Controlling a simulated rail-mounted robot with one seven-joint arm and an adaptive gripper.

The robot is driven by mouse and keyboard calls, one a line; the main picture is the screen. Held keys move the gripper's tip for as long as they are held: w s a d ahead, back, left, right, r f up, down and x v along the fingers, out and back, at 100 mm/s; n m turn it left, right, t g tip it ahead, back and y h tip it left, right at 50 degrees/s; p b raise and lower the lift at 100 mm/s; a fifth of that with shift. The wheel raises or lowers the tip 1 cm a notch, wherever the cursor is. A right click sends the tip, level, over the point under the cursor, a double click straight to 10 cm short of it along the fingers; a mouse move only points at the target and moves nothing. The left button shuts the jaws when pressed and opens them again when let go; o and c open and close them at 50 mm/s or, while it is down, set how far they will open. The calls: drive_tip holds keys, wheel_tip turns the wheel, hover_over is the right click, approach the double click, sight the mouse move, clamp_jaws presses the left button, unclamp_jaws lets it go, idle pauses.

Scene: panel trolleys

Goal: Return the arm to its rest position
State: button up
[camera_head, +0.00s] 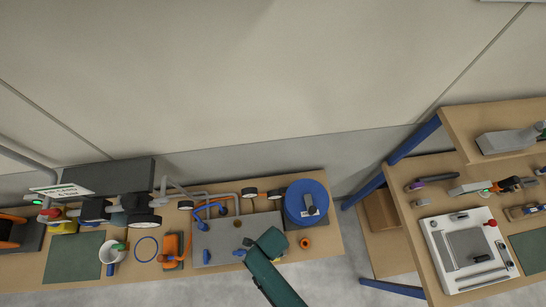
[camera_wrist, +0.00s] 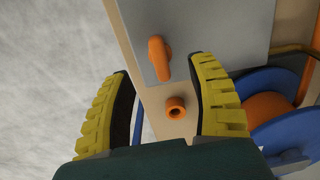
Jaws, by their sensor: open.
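My gripper (camera_wrist: 160,64) shows in the wrist view with its two yellow ribbed fingers spread wide apart and nothing held between them. An orange ring-shaped piece (camera_wrist: 175,107) shows in the gap between the fingers, on the bench top beyond them. An orange handle (camera_wrist: 158,58) on the grey panel (camera_wrist: 205,25) shows just above it. In the head view my teal arm (camera_head: 272,272) reaches up from the bottom edge over the front right of the grey panel (camera_head: 222,232).
The left bench holds a blue spool (camera_head: 293,205), a white mug (camera_head: 108,255), an orange ring (camera_head: 305,243), pipes and black lamp heads. A second bench with a white tray (camera_head: 435,245) stands at right. Blue posts (camera_head: 415,140) stand between them. Grey floor lies in front.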

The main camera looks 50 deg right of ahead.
wheel_tip(320, 180, up, 2)
drive_tip(key=shift+w, duration=0.1)
idle(0.4)
